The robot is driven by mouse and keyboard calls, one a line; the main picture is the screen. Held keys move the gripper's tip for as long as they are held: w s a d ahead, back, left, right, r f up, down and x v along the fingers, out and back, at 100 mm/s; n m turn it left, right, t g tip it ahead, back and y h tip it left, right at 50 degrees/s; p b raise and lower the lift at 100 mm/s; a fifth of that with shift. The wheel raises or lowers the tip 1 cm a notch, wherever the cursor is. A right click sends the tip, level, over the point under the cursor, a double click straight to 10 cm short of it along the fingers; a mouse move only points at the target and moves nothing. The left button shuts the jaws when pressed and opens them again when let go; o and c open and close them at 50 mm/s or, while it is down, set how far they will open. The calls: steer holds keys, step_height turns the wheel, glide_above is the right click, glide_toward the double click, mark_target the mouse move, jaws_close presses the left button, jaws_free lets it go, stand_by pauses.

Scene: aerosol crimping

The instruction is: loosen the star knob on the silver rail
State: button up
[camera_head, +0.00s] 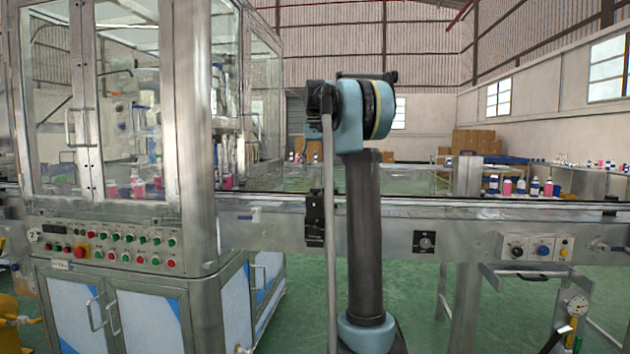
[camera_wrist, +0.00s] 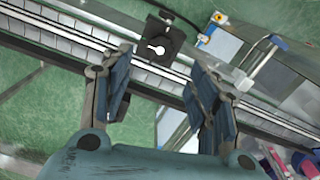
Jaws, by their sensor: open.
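The silver rail (camera_head: 400,222) of the conveyor runs across the head view, behind my arm. It crosses the wrist view diagonally as a slatted conveyor with metal edges (camera_wrist: 60,42). I cannot make out a clear star knob in either view. A black square block with a pale, keyhole-shaped piece (camera_wrist: 156,48) sits at the rail's far edge in the wrist view; I cannot tell whether this is the knob. My gripper (camera_wrist: 160,88) is open and empty, its two fingers apart over the conveyor, short of the block in the picture. The head view does not show the fingers.
A glass-walled machine with a button panel (camera_head: 110,243) stands at left. A black dial plate (camera_head: 425,243) and a control box (camera_head: 535,247) are on the conveyor's front. Bottles (camera_head: 520,186) stand at right. A blue-capped bracket (camera_wrist: 268,50) lies right of the block.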

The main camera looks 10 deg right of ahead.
steer(key=shift+r, duration=2.05)
step_height(320, 180, up, 6)
steer(key=f+n, duration=0.1)
steer(key=n, duration=0.4)
glide_above(315, 192)
steer(key=w, duration=0.2)
steer(key=f, duration=1.7)
steer(key=shift+d, duration=0.25)
steer(key=shift+r, duration=0.1)
steer(key=c, duration=1.1)
